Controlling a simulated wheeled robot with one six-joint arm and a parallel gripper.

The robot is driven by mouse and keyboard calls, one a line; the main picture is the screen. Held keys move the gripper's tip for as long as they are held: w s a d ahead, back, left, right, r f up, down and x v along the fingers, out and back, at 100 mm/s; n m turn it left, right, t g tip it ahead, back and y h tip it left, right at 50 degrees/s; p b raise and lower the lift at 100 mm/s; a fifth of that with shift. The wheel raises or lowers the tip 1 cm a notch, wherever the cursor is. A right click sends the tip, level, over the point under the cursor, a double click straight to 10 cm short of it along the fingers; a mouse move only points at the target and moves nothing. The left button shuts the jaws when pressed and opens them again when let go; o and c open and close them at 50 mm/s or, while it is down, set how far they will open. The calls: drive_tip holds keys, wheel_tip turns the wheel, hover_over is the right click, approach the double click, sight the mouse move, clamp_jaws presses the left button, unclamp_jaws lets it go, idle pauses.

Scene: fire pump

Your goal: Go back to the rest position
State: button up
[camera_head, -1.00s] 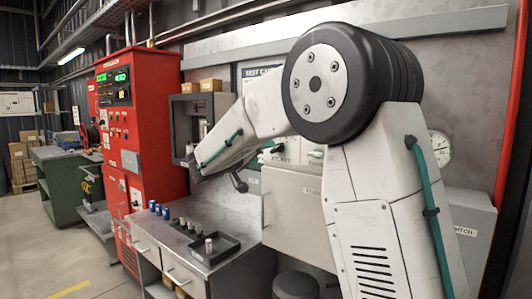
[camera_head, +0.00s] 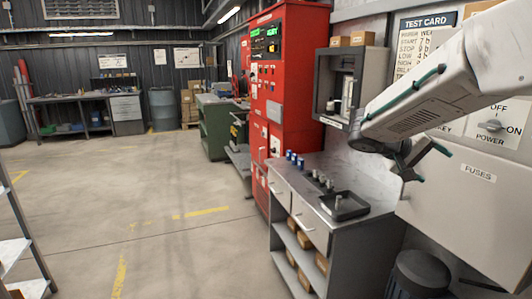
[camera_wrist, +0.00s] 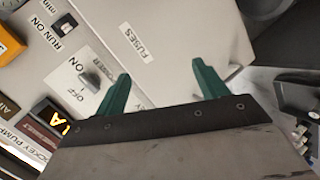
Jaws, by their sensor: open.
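My gripper (camera_head: 428,165) is at the right of the head view, in front of the grey box labelled FUSES (camera_head: 478,205). In the wrist view my gripper (camera_wrist: 162,82) shows two green fingers spread apart with nothing between them. Beyond the fingers lie the FUSES label (camera_wrist: 136,42) and the OFF/ON power switch (camera_wrist: 90,78). I cannot tell how far the fingertips are from the panel. My arm reaches in from the right edge of the head view.
A bench (camera_head: 300,222) holds a dark tray (camera_head: 344,207) and several small blue and grey cylinders. A dark bin (camera_head: 418,277) is at lower right.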

drive_tip(key=s+a+f+y, duration=0.2)
drive_tip(key=s+a+y, duration=0.2)
drive_tip(key=s, duration=0.6)
drive_tip(key=s+a+f+n+y, duration=0.1)
drive_tip(key=s+a+y, duration=0.3)
drive_tip(key=s, duration=0.7)
drive_tip(key=s+a+f+y, duration=0.3)
drive_tip(key=s+a, duration=0.3)
drive_tip(key=s, duration=0.5)
drive_tip(key=shift+s+a+f+n+g+y, duration=0.3)
drive_tip(key=shift+n+y, duration=0.1)
drive_tip(key=shift+y, duration=0.4)
